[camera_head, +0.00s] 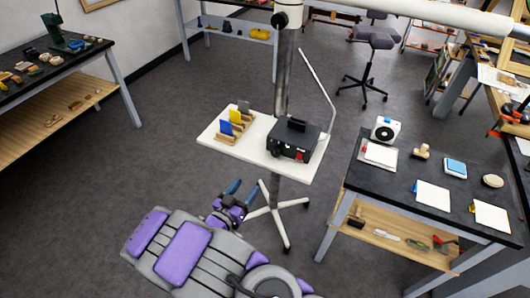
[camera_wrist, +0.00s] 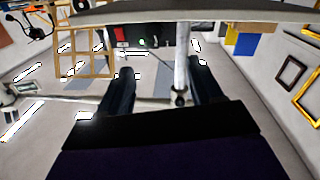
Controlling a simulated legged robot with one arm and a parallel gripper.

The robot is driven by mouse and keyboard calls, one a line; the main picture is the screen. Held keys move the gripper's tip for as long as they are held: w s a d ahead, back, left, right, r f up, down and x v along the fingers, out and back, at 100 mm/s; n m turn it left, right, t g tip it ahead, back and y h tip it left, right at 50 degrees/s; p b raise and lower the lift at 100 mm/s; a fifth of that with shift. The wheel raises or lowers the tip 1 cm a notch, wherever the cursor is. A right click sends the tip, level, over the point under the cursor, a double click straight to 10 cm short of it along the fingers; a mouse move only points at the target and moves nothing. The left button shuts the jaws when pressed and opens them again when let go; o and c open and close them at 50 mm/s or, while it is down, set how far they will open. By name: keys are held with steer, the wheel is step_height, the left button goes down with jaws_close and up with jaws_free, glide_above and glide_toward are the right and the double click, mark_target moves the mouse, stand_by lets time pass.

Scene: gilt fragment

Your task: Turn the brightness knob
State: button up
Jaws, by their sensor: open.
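A black control box (camera_head: 290,137) with a handle stands on a small white stand top (camera_head: 262,160). Its front face shows small controls and a red spot, too small for me to tell which is the brightness knob. In the wrist view part of the box (camera_wrist: 134,36) shows at the top, beyond the stand's edge. My gripper (camera_head: 243,190) is in front of the stand, left of and nearer than the box, apart from both. Its two fingers are spread with nothing between them; they also show dark in the wrist view (camera_wrist: 160,70).
A wooden rack with blue and yellow cards (camera_head: 229,128) sits left of the box. A metal pole (camera_head: 283,70) rises behind it, and a thin rod (camera_head: 318,78) stands behind right. A black workbench (camera_head: 430,185) is close on the right. Floor at left is clear.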

glide_toward(276, 155)
steer(key=b+x, duration=0.1)
steer(key=x, duration=0.3)
steer(key=b+x, duration=0.2)
steer(key=x, duration=0.2)
steer(key=shift+w+d, duration=0.15)
steer(key=shift+d, duration=0.2)
steer(key=shift+w, duration=0.25)
steer(key=shift+w+a, duration=0.15)
steer(key=shift+a, duration=0.15)
steer(key=shift+a+f, duration=0.1)
steer(key=shift+a, duration=0.6)
steer(key=shift+d, duration=0.55)
steer(key=shift+c, duration=0.9)
steer(key=shift+d, duration=0.35)
steer(key=c, duration=0.3)
steer(key=shift+a, duration=0.45)
steer(key=c, duration=0.5)
steer(key=shift+c, duration=0.4)
